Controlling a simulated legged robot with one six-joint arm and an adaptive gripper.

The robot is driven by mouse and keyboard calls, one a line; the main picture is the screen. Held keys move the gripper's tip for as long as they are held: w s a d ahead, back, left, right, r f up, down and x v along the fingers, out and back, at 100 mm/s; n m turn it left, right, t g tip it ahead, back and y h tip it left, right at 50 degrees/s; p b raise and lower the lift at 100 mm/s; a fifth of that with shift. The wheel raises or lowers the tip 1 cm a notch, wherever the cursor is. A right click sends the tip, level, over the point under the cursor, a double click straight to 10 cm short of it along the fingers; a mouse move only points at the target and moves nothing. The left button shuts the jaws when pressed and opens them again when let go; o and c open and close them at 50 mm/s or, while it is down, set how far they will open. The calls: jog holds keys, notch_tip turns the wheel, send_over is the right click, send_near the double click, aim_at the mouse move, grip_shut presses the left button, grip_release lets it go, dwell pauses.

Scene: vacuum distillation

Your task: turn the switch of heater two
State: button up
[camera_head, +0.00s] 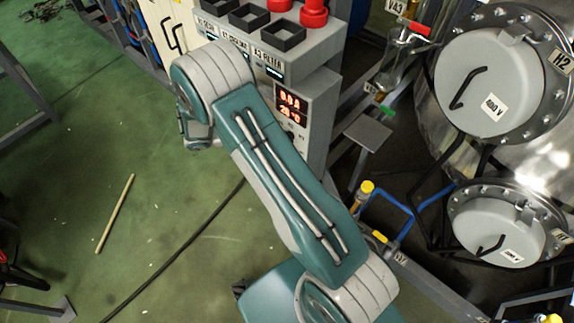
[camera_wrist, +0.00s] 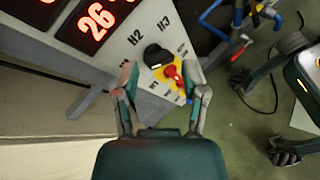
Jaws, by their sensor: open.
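A black rotary knob (camera_wrist: 156,57) sits close to the H2 label. A red handle on a yellow plate (camera_wrist: 174,74) is just below and right of the knob. My gripper (camera_wrist: 162,72) is open, with one finger on each side of the knob and red handle. I cannot tell whether either finger touches the panel.
Red buttons (camera_head: 313,14) and black square frames (camera_head: 283,35) top the box. Two round heater flanges, H2 (camera_head: 490,85) and H1 (camera_head: 500,228), stand at right, among pipes and valves. The green floor (camera_head: 70,150) at left is mostly clear, with a stick (camera_head: 115,213) and a cable.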

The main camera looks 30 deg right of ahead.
notch_tip(320, 180, down, 25)
jog(key=s+a+n+t+h, duration=0.2)
jog(key=n+t+h, duration=0.2)
jog(key=n+t, duration=0.5)
jog(key=shift+n+g, duration=0.6)
jog(key=shift+n, duration=0.1)
jog(key=x, duration=1)
jog(key=shift+w+d+f, duration=0.15)
jog(key=shift+d+f, duration=0.05)
jog(key=shift+a, duration=0.1)
grip_shut()
